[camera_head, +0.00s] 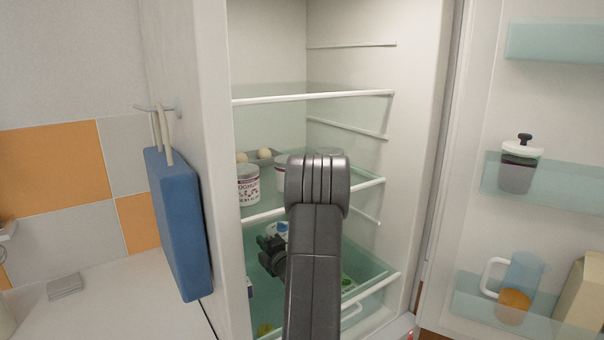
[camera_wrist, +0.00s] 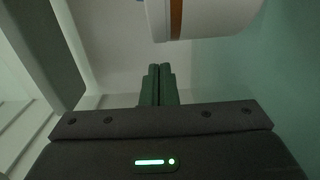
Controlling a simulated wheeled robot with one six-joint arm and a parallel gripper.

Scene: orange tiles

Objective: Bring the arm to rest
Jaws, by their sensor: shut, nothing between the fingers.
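My arm (camera_head: 315,255) reaches up and into the open fridge, and its dark links cover part of the lower shelves. My gripper (camera_head: 270,256) shows just left of the arm, low in the fridge above the bottom bin. In the wrist view the two fingers of my gripper (camera_wrist: 159,70) are together, with nothing between them. A white rounded object with a brown stripe (camera_wrist: 198,18) hangs into the top of the wrist view, beyond the fingertips and apart from them.
The fridge has glass shelves (camera_head: 315,95) with white front rails. A yoghurt tub (camera_head: 248,186) and eggs (camera_head: 264,153) stand on the middle shelf. The open door on the right holds a lidded jar (camera_head: 518,165) and a jug (camera_head: 517,285). A blue bag (camera_head: 180,225) hangs outside, left.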

